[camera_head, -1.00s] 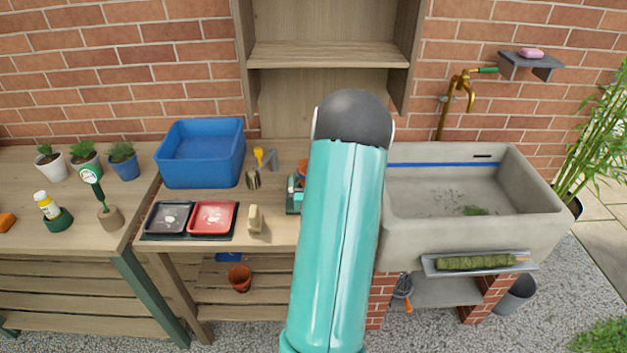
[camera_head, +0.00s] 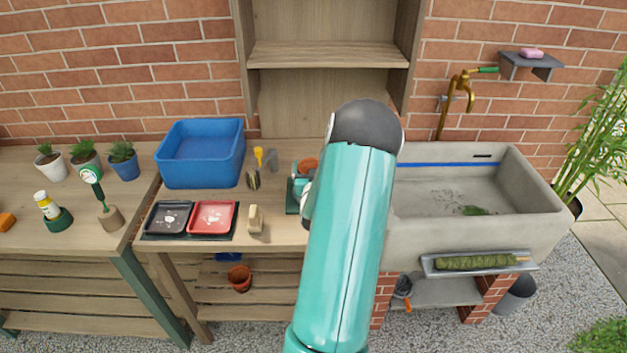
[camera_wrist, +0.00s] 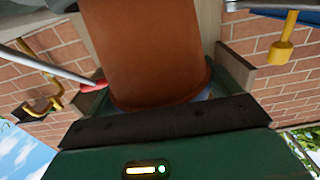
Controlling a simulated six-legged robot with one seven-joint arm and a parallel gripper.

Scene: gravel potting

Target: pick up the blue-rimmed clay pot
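A terracotta clay pot (camera_wrist: 148,45) fills the upper middle of the wrist view, very close. A pale blue sliver shows beside its lower edge; I cannot tell whether it is a blue rim. My gripper (camera_wrist: 165,88) has dark green parts on both sides of the pot, and its dark front bar crosses below it. Contact is unclear. An orange-brown pot (camera_head: 308,164) shows in part behind my arm at the bench's back right. Another clay pot (camera_head: 240,278) stands on the lower shelf.
A yellow-handled tool (camera_head: 258,154), a brush (camera_head: 255,218), trays (camera_head: 212,217) and a blue bin (camera_head: 202,155) are farther left. A stone sink (camera_head: 540,205) is at right. The shelf board (camera_head: 328,54) is above.

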